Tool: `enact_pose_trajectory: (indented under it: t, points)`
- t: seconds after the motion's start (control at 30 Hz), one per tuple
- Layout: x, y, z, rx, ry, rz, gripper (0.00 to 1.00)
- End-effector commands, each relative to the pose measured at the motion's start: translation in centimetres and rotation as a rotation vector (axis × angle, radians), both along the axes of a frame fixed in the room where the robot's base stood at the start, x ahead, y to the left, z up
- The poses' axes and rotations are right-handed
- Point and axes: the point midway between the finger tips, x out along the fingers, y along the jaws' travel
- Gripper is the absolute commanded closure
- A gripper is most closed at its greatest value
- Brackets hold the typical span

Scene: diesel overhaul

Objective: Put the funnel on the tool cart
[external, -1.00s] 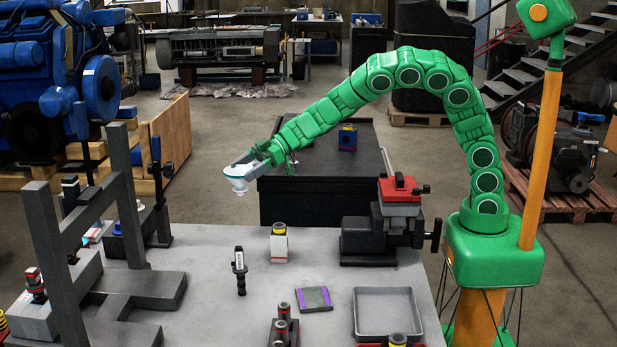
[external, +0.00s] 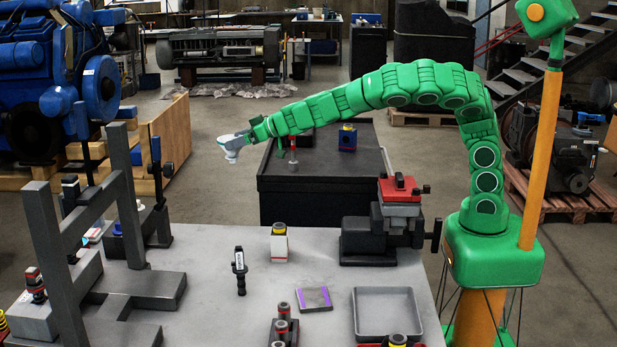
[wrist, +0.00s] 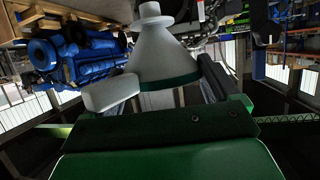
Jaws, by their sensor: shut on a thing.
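The funnel (external: 232,154) is white and hangs from my gripper (external: 236,140) in the external view, narrow end down. In the wrist view the funnel (wrist: 165,52) shows large between the finger pads, with a dark green band at its wide rim. My gripper (wrist: 165,98) is shut on the funnel. The tool cart appears to be the black cabinet (external: 315,190) behind the grey bench. The funnel is in the air just left of the cabinet's left edge in the external view; its exact height over the top is hard to tell.
On the black top stand a blue block-like part (external: 347,138) and a small red-and-green item (external: 293,160). The grey bench (external: 225,260) in front carries a red-topped vise (external: 385,225), a grey tray (external: 387,312) and a dark frame (external: 60,240). Much of the black top is bare.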

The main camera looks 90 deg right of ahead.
Motion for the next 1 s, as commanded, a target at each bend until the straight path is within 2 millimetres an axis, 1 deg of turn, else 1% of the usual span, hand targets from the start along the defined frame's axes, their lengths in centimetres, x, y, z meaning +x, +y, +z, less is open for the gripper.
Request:
enact_pose_trajectory:
  t: [0.27, 0.47, 0.63, 0.77, 1.0]
  points:
    - [-1.2, -2.1, 1.5, 0.001, -0.001, -0.208, 0.44]
    - [-2.9, -3.9, 2.3, 0.002, 0.001, -0.383, 0.44]
    - [-4.9, -5.1, 2.9, 0.0, 0.002, -0.531, 0.44]
    - [-6.7, -5.6, 3.3, 0.001, 0.001, -0.643, 0.44]
    - [-10.6, -6.3, 3.5, 0.0, 0.001, -0.856, 0.44]
